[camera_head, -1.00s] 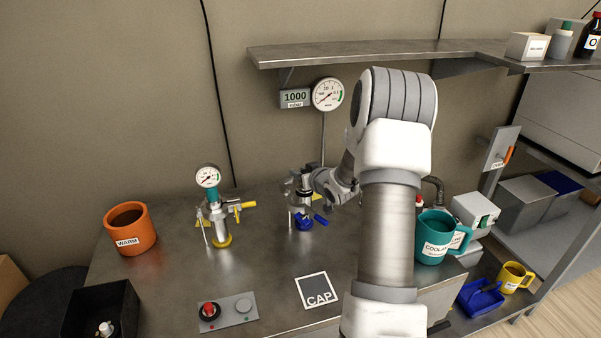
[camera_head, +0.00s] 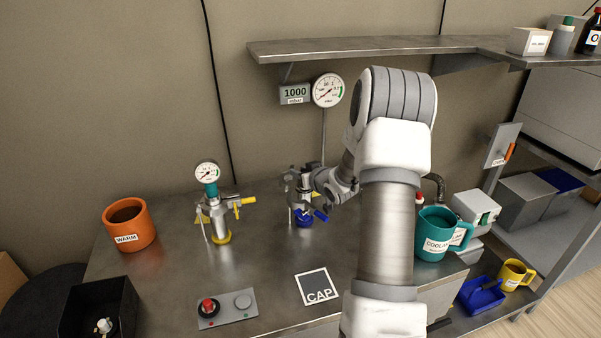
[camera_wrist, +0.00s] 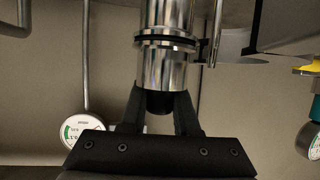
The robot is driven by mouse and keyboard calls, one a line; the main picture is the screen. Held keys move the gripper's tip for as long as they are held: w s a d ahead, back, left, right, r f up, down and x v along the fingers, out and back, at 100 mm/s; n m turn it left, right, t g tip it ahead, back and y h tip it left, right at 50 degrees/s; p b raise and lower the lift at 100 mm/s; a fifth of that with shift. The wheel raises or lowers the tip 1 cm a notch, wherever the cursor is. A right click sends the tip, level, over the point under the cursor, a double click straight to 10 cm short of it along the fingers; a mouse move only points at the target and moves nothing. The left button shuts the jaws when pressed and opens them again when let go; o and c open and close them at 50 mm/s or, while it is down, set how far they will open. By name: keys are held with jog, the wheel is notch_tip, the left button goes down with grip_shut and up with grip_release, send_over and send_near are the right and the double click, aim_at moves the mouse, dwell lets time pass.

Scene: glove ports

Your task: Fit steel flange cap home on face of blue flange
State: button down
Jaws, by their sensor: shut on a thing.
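The blue flange stands upright on the bench as a steel port with a blue foot (camera_head: 304,218) and a blue lever (camera_head: 320,215). My gripper (camera_head: 306,172) is at the top of this port, partly hidden by my own arm. In the wrist view, which looks upside down, my gripper (camera_wrist: 160,108) is shut on the steel flange cap (camera_wrist: 167,72), around its dark end. The cap lines up with the steel port tube (camera_wrist: 168,12). Two rims meet at a dark seam between cap and port; I cannot tell whether they are fully seated.
A similar port with a yellow foot (camera_head: 221,238) and a gauge stands to the left. An orange mug (camera_head: 130,226), a switch box (camera_head: 228,309) and a CAP mat (camera_head: 318,286) are on the bench. A teal mug (camera_head: 434,235) is right of my arm. A shelf (camera_head: 380,48) hangs above.

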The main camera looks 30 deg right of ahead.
jog(key=c, duration=0.6)
grip_release()
jog(key=shift+o, duration=0.2)
jog(key=p+v, duration=0.2)
jog(key=v, duration=1.5)
jog(key=shift+r, duration=0.15)
jog(key=shift+s, duration=0.15)
